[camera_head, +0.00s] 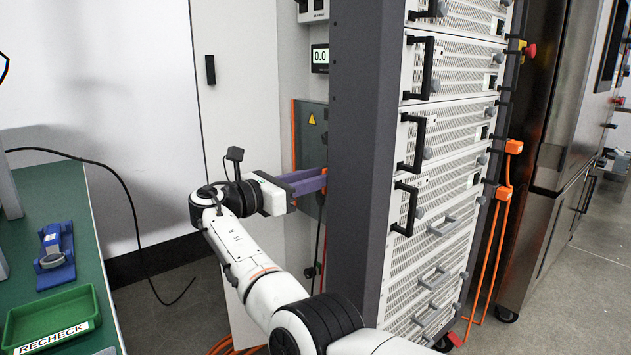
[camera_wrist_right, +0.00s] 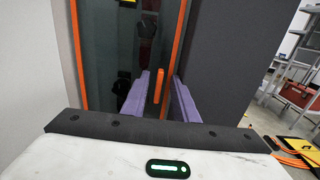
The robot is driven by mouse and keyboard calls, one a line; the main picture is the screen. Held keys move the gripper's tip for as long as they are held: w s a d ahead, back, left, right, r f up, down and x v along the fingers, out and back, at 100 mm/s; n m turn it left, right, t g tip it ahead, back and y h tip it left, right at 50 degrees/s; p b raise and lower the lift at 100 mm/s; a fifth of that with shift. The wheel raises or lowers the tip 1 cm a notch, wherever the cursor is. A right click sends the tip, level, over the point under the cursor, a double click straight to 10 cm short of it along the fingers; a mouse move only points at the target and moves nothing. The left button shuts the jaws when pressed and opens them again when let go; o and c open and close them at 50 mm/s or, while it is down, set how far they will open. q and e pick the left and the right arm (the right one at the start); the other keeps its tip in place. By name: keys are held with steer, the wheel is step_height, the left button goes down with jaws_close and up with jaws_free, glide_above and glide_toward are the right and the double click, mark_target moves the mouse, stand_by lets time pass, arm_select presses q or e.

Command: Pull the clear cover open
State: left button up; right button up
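The clear cover (camera_head: 310,130) is a tinted see-through panel with orange edging, beside the dark grey cabinet post. In the right wrist view the cover (camera_wrist_right: 112,45) looks shut, with an upright orange handle (camera_wrist_right: 158,86) near its right edge. My right gripper (camera_head: 322,179) reaches toward the cover with its purple fingers. In the right wrist view the fingers of the right gripper (camera_wrist_right: 160,78) are apart, one to each side of the handle, with gaps visible. The post hides part of the cover and the handle in the head view. My left gripper is not in view.
The dark grey post (camera_head: 352,130) stands close to the right of my fingers. A rack with black handles (camera_head: 418,140) is beyond it. A green bench (camera_head: 70,215) at left carries a blue device (camera_head: 56,255) and a green RECHECK tray (camera_head: 50,318). A black cable (camera_head: 120,180) hangs nearby.

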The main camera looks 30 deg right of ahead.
steer(key=shift+c, duration=0.3)
jaws_close()
stand_by(1.2)
